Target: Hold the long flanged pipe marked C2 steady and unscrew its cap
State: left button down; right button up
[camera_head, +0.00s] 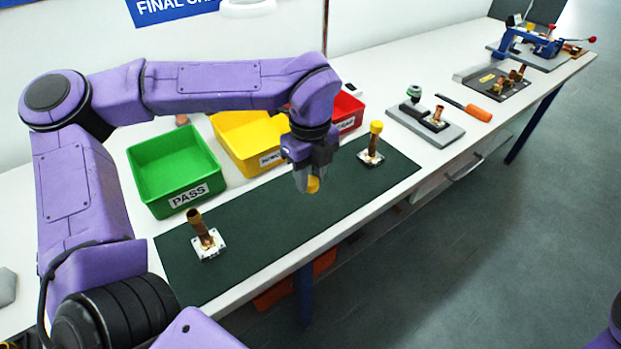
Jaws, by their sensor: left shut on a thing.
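My left gripper (307,180) points down over the middle of the green mat (290,225), shut on a yellow cap (313,185). The cap shows between the fingertips; no pipe shows below it. A copper flanged pipe (203,230) with an open, uncapped top stands on a white square flange at the left of the mat. Another flanged pipe (373,146) stands at the mat's right end with a yellow cap (376,127) on its top. I cannot read a C2 mark on either pipe. My right gripper is out of view.
A green PASS bin (176,160), a yellow bin (240,135) and a red bin (346,108) stand behind the mat. To the right are a grey fixture plate (426,122), an orange-handled tool (478,113) and a dark tray (490,82). The table's front edge is close to the mat.

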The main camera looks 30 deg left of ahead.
aim_at(311, 176)
pick_arm(q)
jog(key=w+a+f, duration=0.1)
jog(key=f, duration=0.1)
jog(key=w+a+f+p, duration=0.1)
jog(key=w+f, duration=0.1)
jog(key=w+a+f+p, duration=0.1)
jog(key=w+f, duration=0.1)
jog(key=shift+w+f, duration=0.25)
jog(key=shift+f, duration=0.15)
notch_tip(311, 176, down, 3)
jog(key=shift+r, duration=0.1)
jog(key=shift+f, duration=0.2)
jog(key=c, duration=0.8)
grip_release()
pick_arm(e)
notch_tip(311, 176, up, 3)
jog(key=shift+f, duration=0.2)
pick_arm(q)
jog(key=shift+r, duration=0.4)
notch_tip(311, 176, up, 12)
jog(key=shift+f+b, duration=0.15)
jog(key=shift+b, duration=0.75)
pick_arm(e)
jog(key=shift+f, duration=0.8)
